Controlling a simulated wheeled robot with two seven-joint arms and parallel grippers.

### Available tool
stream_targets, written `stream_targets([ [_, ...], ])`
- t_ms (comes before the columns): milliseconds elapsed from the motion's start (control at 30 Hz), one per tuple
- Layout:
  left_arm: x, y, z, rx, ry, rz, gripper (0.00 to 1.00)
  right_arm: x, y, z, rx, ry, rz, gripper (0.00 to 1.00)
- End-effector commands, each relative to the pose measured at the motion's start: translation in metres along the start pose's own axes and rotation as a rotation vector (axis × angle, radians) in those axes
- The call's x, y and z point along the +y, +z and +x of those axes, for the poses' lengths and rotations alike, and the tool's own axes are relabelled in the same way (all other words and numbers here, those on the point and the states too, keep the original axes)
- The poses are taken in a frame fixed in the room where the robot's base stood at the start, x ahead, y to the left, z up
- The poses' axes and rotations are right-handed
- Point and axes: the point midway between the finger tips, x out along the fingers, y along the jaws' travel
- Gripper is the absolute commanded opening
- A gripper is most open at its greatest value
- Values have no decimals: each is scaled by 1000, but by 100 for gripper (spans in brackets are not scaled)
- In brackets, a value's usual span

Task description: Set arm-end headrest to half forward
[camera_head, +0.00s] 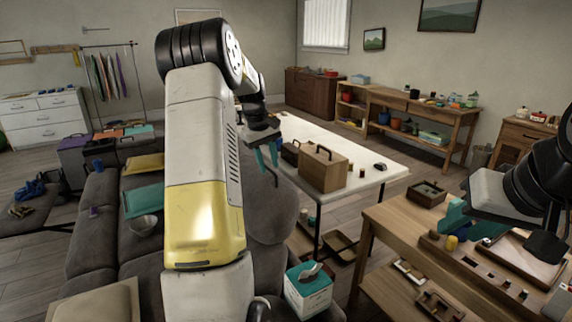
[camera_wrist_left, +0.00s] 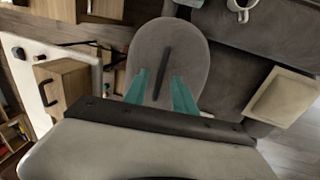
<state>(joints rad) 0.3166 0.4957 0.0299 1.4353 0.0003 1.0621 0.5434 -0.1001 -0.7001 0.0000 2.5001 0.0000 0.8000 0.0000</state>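The grey rounded headrest (camera_head: 270,222) rises at the end of the grey sofa, partly hidden behind my left arm in the head view. In the left wrist view the headrest (camera_wrist_left: 190,50) is a grey oval with a dark narrow bar (camera_wrist_left: 163,72) down its middle. My left gripper (camera_head: 268,160) is above the headrest. In the left wrist view its teal fingers (camera_wrist_left: 161,92) are apart, on either side of the bar's lower end; contact cannot be told. My right gripper (camera_head: 470,224) is over the wooden table at right, its teal fingers apart.
A white table (camera_head: 300,128) with a wooden box (camera_head: 322,168) stands behind the headrest. A tissue box (camera_head: 308,288) is near the sofa's end. The wooden table (camera_head: 395,215) at right holds trays and small items.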

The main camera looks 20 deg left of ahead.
Motion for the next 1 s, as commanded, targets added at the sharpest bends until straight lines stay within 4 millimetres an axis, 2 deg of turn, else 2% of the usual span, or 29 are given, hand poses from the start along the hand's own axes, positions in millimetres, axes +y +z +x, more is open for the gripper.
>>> stream_targets([
  [300,0,0,5,0,0,0,32,0,0,0,0,0,0,36],
  [467,0,0,4,0,0,1,3,0,0,0,0,0,0,36],
  [500,0,0,4,0,0,1,0,0,0,0,0,0,0,36],
  [1000,0,0,4,0,0,1,0,0,0,0,0,0,0,36],
])
